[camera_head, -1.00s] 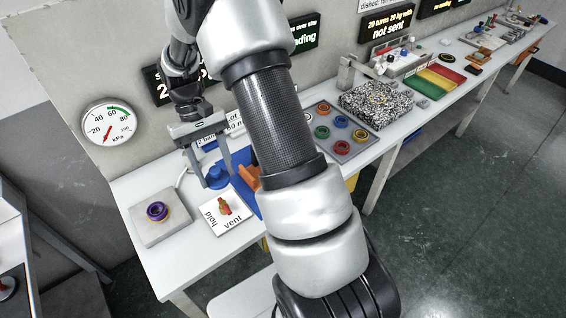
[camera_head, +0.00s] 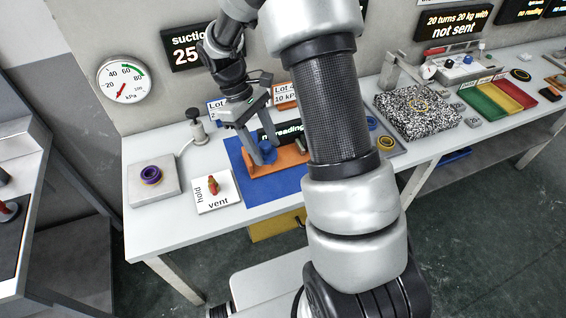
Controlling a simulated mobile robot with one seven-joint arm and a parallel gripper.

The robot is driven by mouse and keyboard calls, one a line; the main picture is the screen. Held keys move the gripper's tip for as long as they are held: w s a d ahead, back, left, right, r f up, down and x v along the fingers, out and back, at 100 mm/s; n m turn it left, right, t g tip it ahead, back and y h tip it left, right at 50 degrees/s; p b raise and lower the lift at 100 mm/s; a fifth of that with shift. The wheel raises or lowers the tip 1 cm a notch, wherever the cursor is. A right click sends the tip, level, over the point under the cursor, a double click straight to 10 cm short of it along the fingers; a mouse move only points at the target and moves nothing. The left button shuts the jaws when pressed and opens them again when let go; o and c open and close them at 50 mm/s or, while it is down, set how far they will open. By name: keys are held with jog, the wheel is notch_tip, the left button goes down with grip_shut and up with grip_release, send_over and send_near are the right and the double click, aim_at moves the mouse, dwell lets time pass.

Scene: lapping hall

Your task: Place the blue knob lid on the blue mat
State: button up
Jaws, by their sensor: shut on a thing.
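My gripper (camera_head: 263,160) is shut on the blue knob lid (camera_head: 268,148), which shows as a small dark blue piece between the two fingers. The blue mat (camera_head: 268,190) lies on the white bench below the gripper. The fingers hide part of the lid, and my arm hides the right side of the bench near the mat.
The hold/vent plate (camera_head: 217,193) with its red valve lies left of the mat. Further left is a grey plate with a purple ring (camera_head: 151,175). A small black-topped device (camera_head: 196,128) stands behind. A display (camera_head: 281,134) stands at the back of the mat. A speckled slab (camera_head: 417,110) lies right.

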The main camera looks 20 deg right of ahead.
aim_at(267, 154)
jog(key=f+n+t+b, duration=0.1)
jog(key=n, duration=0.1)
jog(key=f+n+t+h+b, duration=0.1)
jog(key=f+n, duration=0.1)
jog(key=n, duration=0.1)
jog(key=f+n+b, duration=0.1)
jog(key=n+b, duration=0.1)
jog(key=n, duration=0.1)
jog(key=shift+w+d+f+t+h, duration=0.2)
jog(key=shift+d+t+h, duration=0.1)
jog(key=shift+t+h, duration=0.1)
jog(key=a+f+n+t+b, duration=0.1)
jog(key=f+n+b, duration=0.1)
jog(key=n, duration=0.2)
jog(key=a+f+n+t+y+b, duration=0.1)
jog(key=f+n+b, duration=0.2)
jog(key=n, duration=0.1)
jog(key=a+f+n+t+b, duration=0.1)
jog(key=f+n+t+b, duration=0.1)
jog(key=f+n, duration=0.1)
jog(key=shift+w+a+n+y+b, duration=0.15)
jog(key=shift+n+y+b, duration=0.25)
jog(key=shift+n, duration=0.5)
notch_tip(267, 154, down, 5)
jog(key=b, duration=0.2)
jog(key=shift+f+b, duration=0.1)
jog(key=shift+b, duration=0.25)
jog(key=o, duration=0.8)
jog(key=shift+f, duration=0.15)
jog(key=o, duration=0.5)
